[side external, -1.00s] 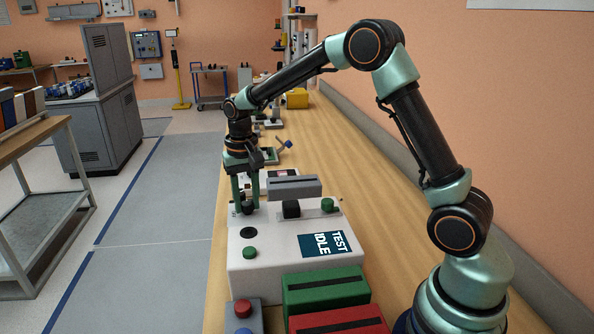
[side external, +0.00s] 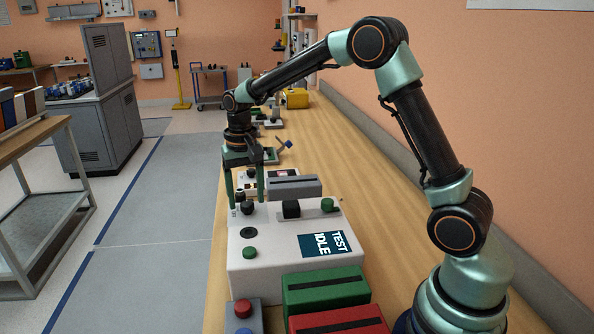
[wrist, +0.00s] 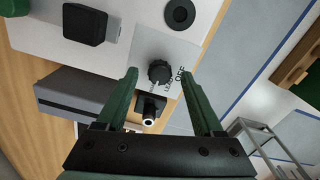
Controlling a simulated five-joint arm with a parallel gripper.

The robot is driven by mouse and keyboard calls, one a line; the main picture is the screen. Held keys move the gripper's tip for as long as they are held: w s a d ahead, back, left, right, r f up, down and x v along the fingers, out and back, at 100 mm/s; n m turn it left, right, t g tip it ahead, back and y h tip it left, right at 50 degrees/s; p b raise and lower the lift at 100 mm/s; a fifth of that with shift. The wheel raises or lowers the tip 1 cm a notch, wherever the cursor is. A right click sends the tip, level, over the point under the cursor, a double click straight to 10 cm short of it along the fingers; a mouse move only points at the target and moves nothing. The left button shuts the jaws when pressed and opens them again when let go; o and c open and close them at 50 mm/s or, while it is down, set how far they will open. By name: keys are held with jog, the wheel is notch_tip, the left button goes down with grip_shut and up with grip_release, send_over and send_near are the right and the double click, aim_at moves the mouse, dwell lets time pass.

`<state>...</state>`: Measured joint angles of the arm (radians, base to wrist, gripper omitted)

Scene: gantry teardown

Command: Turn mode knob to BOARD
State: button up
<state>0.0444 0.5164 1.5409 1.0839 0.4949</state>
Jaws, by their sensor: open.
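The mode knob is a black ribbed knob (wrist: 160,72) on a pale plate of the white tester box; in the side view the knob (side external: 246,207) is at the box's far left. In the wrist view, "OFF" is printed beside it, with another small label partly hidden; I see no BOARD label. A pale line runs from the knob toward a black socket-like part (wrist: 150,110). My gripper (side external: 246,204) points down over the knob, its green fingers apart on either side. In the wrist view my gripper (wrist: 160,76) shows gaps between both fingers and the knob.
The box (side external: 242,282) carries a screen (side external: 321,244) reading TEST IDLE, a green button (side external: 250,253) and a black round part (side external: 249,233). A grey bar (side external: 293,187) stands right of my fingers. Green (side external: 325,285) and red (side external: 341,322) blocks sit in front.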

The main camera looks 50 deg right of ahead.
aim_at(247, 203)
notch_tip(247, 203, up, 11)
dwell(0.3)
jog(key=shift+f, duration=0.1)
jog(key=s+a+n+t, duration=0.2)
jog(key=s+n+t, duration=0.3)
jog(key=s, duration=1.3)
jog(key=shift+n+t, duration=0.3)
jog(key=shift+n, duration=0.3)
